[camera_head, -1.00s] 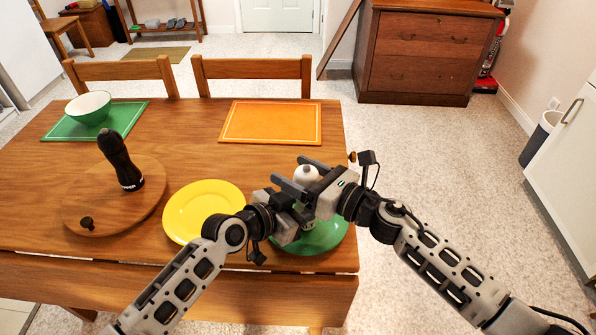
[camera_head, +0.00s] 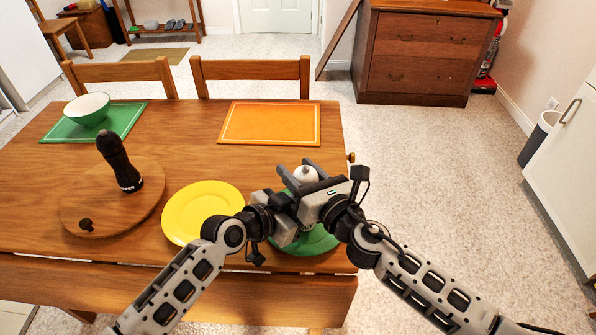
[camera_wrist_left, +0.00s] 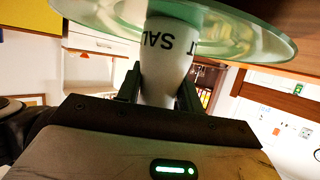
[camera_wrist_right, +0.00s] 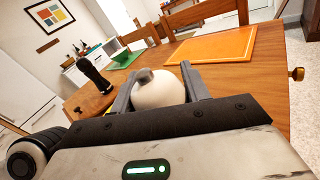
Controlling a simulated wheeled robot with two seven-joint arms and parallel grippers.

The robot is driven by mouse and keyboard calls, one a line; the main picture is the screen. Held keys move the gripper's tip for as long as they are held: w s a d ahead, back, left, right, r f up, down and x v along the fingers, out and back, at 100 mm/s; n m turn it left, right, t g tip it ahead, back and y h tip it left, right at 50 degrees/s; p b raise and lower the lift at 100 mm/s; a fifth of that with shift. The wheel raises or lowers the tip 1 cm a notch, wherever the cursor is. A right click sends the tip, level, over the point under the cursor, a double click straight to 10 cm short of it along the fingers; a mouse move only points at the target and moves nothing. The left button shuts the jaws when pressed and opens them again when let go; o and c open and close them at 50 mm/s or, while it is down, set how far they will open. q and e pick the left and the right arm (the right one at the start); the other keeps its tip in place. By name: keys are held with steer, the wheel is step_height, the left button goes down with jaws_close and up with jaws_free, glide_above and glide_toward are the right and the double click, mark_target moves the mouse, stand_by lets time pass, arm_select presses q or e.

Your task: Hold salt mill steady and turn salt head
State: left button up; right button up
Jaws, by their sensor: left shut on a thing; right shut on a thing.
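The white salt mill stands over the green plate (camera_head: 318,243) at the table's front right. Its white head (camera_head: 306,174) shows between the fingers of my right gripper (camera_head: 300,171), which is shut on it. In the right wrist view the round head (camera_wrist_right: 158,90) sits between both fingers, a small grey knob on top. My left gripper (camera_wrist_left: 158,90) is shut on the mill's lower body (camera_wrist_left: 166,62), which bears the letters SALT. In the head view, my grippers hide most of the body. I cannot tell whether its base touches the plate.
A yellow plate (camera_head: 203,212) lies just left of my left gripper. A black mill (camera_head: 121,163) stands on a round wooden board (camera_head: 75,200). An orange mat (camera_head: 270,123) and a green bowl (camera_head: 88,108) are farther back. The table's right edge is close by.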

steer(key=shift+m+h, duration=0.3)
steer(key=shift+h, duration=0.1)
steer(key=o, duration=1)
steer(key=shift+d, duration=0.1)
steer(key=v, duration=1.2)
steer(key=shift+f, duration=0.25)
